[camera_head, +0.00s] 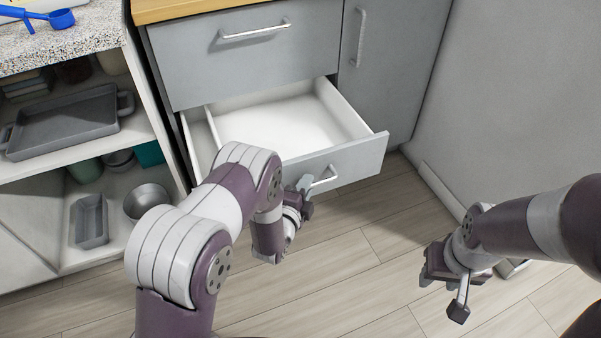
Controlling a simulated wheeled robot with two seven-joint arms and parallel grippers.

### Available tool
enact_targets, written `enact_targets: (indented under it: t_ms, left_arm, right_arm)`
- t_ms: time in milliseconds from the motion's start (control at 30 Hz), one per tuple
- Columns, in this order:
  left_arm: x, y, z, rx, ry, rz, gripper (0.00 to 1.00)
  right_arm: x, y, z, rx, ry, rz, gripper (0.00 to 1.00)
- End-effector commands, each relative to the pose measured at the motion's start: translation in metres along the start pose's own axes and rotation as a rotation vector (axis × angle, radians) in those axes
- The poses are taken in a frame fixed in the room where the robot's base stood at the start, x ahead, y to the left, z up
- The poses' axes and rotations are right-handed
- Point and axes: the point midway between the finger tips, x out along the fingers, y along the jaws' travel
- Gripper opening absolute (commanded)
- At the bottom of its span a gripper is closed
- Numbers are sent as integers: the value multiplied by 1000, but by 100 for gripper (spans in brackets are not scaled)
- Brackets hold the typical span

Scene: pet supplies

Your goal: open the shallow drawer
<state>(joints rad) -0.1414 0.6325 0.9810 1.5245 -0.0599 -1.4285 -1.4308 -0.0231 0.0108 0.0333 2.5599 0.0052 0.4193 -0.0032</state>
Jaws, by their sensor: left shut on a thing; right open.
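The shallow drawer (362,160) is the lower drawer of the grey cabinet and stands pulled out. Its white inside (285,120) shows and looks empty, with a divider towards the left. My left gripper (303,190) is shut on the drawer's metal handle (325,178), at the handle's left part. My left arm hides the left part of the drawer front. My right gripper (450,290) is open and empty, low over the floor at the right, apart from the cabinet.
A closed drawer (240,55) with a bar handle sits above the open one. A closed cabinet door (395,70) is to its right. Open shelves at the left hold a grey tray (65,122) and a metal bowl (147,200).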

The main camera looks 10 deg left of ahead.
Motion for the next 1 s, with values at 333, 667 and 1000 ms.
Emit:
enact_targets:
  t_ms: [333,667,1000]
  left_arm:
    - [-5,2,-4,0,-3,1,0]
    - [-5,2,-4,0,-2,1,39]
    - [-32,-2,-5,-1,-2,4,39]
  right_arm:
    - [-2,0,0,0,0,0,43]
    - [-2,0,0,0,0,0,43]
    - [-15,0,-2,0,0,0,43]
